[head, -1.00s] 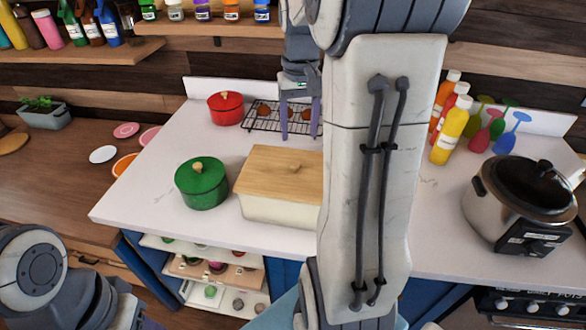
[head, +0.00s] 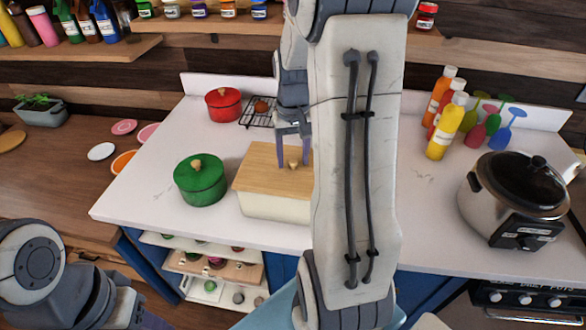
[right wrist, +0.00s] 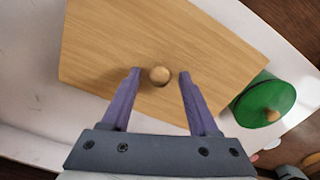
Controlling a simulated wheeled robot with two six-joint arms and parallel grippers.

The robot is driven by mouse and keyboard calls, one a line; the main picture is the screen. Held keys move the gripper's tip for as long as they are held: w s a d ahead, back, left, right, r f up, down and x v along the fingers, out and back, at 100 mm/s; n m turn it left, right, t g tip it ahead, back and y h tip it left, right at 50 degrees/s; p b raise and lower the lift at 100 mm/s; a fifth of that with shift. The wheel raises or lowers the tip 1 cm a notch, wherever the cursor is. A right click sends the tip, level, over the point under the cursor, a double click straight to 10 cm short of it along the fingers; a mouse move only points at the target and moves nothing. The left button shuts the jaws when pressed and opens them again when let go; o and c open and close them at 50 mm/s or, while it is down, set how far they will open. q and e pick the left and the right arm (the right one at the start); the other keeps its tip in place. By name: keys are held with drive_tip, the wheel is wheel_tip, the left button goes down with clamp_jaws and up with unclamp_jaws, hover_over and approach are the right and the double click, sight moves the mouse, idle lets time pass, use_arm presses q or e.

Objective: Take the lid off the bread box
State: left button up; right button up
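The bread box (head: 272,207) is a cream box on the white counter. Its flat wooden lid (head: 262,165) lies on top, with a small round knob (head: 293,164). My right arm hides the box's right part in the head view. My right gripper (head: 294,163) is open above the lid, its purple fingers pointing down on both sides of the knob. In the right wrist view the knob (right wrist: 159,75) lies between and just beyond the fingertips (right wrist: 158,72), with a gap on each side.
A green pot (head: 200,180) stands close to the left of the box. A red pot (head: 223,104) and a wire rack (head: 258,113) are behind. Sauce bottles (head: 446,125) and a slow cooker (head: 515,198) stand to the right. The counter's left front is clear.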

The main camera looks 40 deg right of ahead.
clamp_jaws()
drive_tip(key=shift+r, duration=0.1)
